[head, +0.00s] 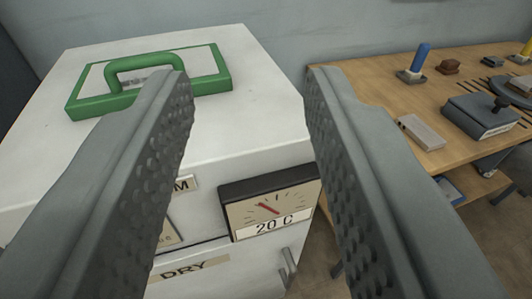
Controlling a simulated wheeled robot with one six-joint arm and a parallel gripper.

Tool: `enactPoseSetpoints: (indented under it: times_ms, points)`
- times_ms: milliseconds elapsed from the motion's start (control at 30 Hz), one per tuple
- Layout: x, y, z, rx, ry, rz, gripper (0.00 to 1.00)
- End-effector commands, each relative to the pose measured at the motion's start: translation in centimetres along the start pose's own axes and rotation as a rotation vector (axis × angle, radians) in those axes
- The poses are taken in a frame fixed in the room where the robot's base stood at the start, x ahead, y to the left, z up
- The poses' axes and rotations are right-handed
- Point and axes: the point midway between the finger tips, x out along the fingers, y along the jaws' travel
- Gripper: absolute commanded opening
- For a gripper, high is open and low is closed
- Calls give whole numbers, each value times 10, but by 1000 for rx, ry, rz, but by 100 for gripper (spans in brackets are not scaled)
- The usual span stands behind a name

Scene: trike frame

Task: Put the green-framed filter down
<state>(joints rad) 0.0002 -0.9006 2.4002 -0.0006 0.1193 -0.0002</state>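The green-framed filter (206,72) lies flat on top of a white cabinet (258,115), toward its left and back. It has a white panel and a raised green handle (145,62). My gripper (245,80) is open, with its two grey textured fingers wide apart and nothing between them. The left finger covers part of the filter's front edge in the picture. I cannot tell whether that finger touches the filter.
The cabinet's front has a dial (268,208) reading 20 C and a DRY label (182,268). A wooden table (375,90) at right holds a blue-handled tool (417,62), a pale block (421,132) and a grey device (480,115). The cabinet top's right part is clear.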

Motion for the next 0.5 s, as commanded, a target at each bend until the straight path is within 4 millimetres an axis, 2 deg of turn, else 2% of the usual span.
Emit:
enactPoseSetpoints:
  times_ms: [233,367,500]
  points:
    - [8,-2,-5,-35,-33,-7,36]
    - [29,-7,-16,-130,-123,-30,36]
    - [58,-16,-30,-276,-254,-79,36]
